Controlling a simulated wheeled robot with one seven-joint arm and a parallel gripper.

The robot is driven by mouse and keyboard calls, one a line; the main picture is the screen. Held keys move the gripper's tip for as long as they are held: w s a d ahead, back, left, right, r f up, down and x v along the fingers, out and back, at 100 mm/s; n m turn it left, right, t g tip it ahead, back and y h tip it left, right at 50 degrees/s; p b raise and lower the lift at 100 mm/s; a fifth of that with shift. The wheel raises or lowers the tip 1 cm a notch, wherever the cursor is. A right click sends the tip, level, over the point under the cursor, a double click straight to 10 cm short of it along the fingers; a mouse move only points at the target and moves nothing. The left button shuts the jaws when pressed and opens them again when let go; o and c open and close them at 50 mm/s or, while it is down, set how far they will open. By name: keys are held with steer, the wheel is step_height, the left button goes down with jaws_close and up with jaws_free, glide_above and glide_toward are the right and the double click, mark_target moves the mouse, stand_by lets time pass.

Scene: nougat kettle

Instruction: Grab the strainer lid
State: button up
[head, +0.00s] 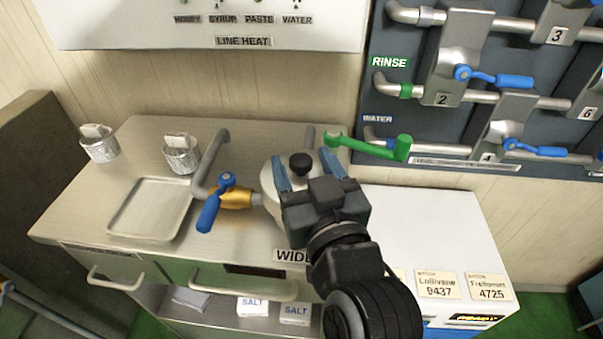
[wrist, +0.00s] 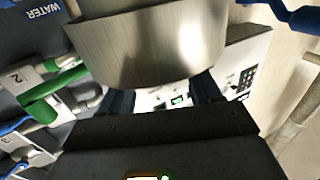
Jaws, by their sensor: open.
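A pale, rounded steel kettle (head: 270,207) stands on the steel counter in the head view. A black round knob (head: 300,163) shows at its top; I take this top as the strainer lid, though my arm covers much of it. My gripper (head: 301,154) is open, with its blue fingers on either side of the knob in the picture. I cannot tell whether the fingers are level with the knob. In the wrist view, a curved steel wall (wrist: 150,45) fills the space beyond the dark fingers (wrist: 163,92). No knob shows there.
A brass valve with a blue handle (head: 209,213) and grey pipe stands left of the kettle. A green lever (head: 365,147) is close on the right. An empty tray (head: 150,209) and two foil cups (head: 182,155) sit farther left. A white cabinet (head: 425,222) is at right.

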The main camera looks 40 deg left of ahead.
steer(key=shift+c, duration=0.2)
jaws_close()
stand_by(0.5)
